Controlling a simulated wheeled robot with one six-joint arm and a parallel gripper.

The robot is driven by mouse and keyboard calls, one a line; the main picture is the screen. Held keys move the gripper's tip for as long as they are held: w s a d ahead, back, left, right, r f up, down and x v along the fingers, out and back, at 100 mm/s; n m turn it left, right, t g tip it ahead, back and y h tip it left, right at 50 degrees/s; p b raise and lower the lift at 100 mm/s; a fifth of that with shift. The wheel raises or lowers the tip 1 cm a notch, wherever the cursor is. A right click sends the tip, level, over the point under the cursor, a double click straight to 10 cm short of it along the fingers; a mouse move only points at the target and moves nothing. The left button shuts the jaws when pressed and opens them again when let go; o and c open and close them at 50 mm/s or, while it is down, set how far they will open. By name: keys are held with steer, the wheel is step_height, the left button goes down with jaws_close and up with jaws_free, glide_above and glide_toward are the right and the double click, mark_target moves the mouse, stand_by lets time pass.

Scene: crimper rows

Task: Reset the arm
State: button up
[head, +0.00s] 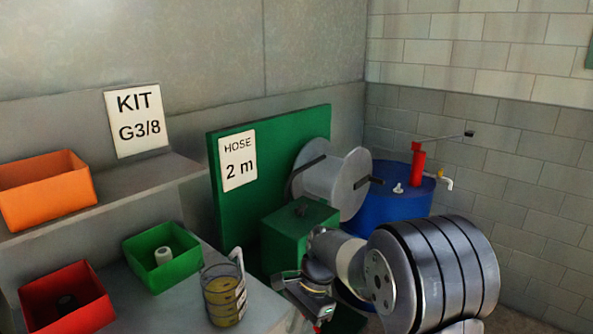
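My arm reaches in from the lower right, with its large grey and black ribbed part nearest the camera. My gripper (306,297) is at the arm's far end, low in the middle of the head view, beside the bench edge and in front of the green box. It is small and partly hidden by my arm. I cannot make out its fingers clearly, nor whether anything is between them.
A jug (225,291) with yellowish liquid stands near the bench's right edge, close to my gripper. Green (182,270), red (88,312) and orange (45,200) bins are left. Behind are a green box (290,240), hose reel (343,187) and blue drum (398,205).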

steer(key=d+f+n, duration=0.2)
steer(key=d+f, duration=0.1)
steer(key=f, duration=0.3)
steer(key=d+f+n+g+h, duration=0.1)
steer(key=d+f+n, duration=0.1)
steer(key=f, duration=0.4)
steer(key=shift+s+d, duration=0.35)
steer(key=shift+d, duration=0.5)
steer(key=shift+r, duration=0.1)
